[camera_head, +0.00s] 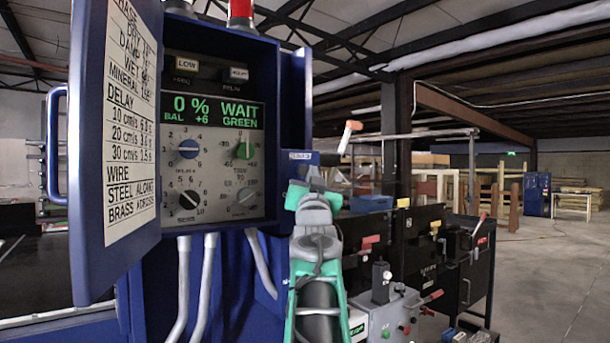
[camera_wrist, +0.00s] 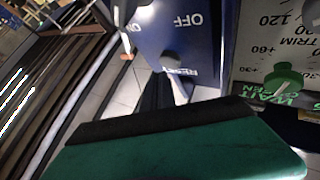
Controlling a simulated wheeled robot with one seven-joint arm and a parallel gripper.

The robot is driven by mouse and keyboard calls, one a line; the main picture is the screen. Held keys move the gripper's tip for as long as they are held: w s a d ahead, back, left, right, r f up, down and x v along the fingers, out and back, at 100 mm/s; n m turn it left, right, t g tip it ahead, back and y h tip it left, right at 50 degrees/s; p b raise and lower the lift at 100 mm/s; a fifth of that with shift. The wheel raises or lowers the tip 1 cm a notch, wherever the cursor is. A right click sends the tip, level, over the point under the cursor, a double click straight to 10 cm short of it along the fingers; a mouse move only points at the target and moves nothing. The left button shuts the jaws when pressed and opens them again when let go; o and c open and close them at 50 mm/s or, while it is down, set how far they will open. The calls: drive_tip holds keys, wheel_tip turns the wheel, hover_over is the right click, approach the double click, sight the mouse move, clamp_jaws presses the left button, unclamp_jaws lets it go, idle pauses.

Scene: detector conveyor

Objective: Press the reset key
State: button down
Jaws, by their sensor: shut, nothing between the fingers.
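The detector's blue control cabinet (camera_head: 283,110) stands open, with its door swung to the left. Its display (camera_head: 212,109) reads 0 %, BAL +6, WAIT GREEN. A small label (camera_head: 300,156) sits on the cabinet's right side. In the wrist view a label that seems to read RESET (camera_wrist: 180,71) shows upside down on the blue side panel (camera_wrist: 200,45). The reset key itself is not clearly made out. My gripper (camera_head: 316,181) is shut and empty, just below and right of that label. Its dark fingers (camera_wrist: 160,92) point toward the label in the wrist view; contact cannot be told.
A lever with an orange end (camera_head: 349,134) sticks out right of the cabinet. Several knobs, one green (camera_head: 244,150), fill the panel. Grey conduits (camera_head: 205,285) run below. A grey box with buttons (camera_head: 392,312) stands at the lower right. Open floor (camera_head: 555,270) lies far right.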

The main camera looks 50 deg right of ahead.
drive_tip(key=s+b, duration=0.1)
drive_tip(key=s, duration=0.1)
drive_tip(key=s+a+b, duration=0.1)
drive_tip(key=s+b, duration=0.1)
drive_tip(key=s, duration=0.1)
idle(0.3)
drive_tip(key=shift+w, duration=0.1)
idle(0.5)
